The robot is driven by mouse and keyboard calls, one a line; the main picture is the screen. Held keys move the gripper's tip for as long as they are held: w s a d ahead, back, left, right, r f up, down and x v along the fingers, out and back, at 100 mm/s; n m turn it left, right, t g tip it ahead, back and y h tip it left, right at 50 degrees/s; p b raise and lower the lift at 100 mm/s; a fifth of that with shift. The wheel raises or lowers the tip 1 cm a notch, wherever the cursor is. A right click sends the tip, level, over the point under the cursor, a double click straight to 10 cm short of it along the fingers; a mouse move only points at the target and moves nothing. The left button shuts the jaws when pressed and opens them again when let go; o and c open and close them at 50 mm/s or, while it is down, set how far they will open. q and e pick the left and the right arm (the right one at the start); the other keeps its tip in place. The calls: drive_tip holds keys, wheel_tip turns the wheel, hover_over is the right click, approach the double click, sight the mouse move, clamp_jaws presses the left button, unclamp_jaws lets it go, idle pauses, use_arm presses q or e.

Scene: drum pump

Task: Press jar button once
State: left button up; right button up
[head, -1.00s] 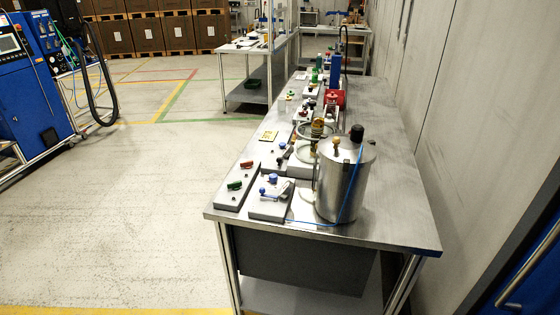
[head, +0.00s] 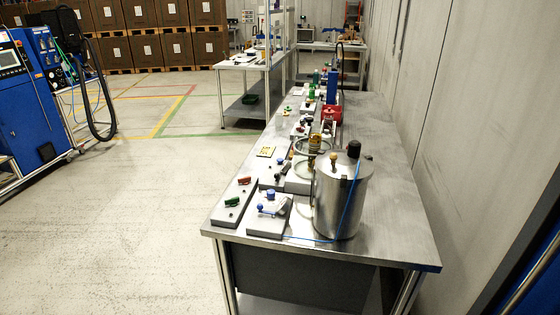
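A steel table (head: 385,215) runs away from me along the right wall. A metal jar-like vessel (head: 338,200) stands upright near its front right end. On its lid are a black knob (head: 354,149) and a smaller tan knob (head: 336,158). Just behind it is a fixture with round clear parts (head: 312,146) and a yellowish piece on top. I cannot tell which part is the jar button. Neither of my grippers is in view.
Grey panels with red, green and blue valves (head: 270,212) sit left of the vessel. A thin blue hose (head: 347,208) runs down the vessel's side. The floor left of the table is clear. A blue machine (head: 28,110) stands far left, and a wall closes the right side.

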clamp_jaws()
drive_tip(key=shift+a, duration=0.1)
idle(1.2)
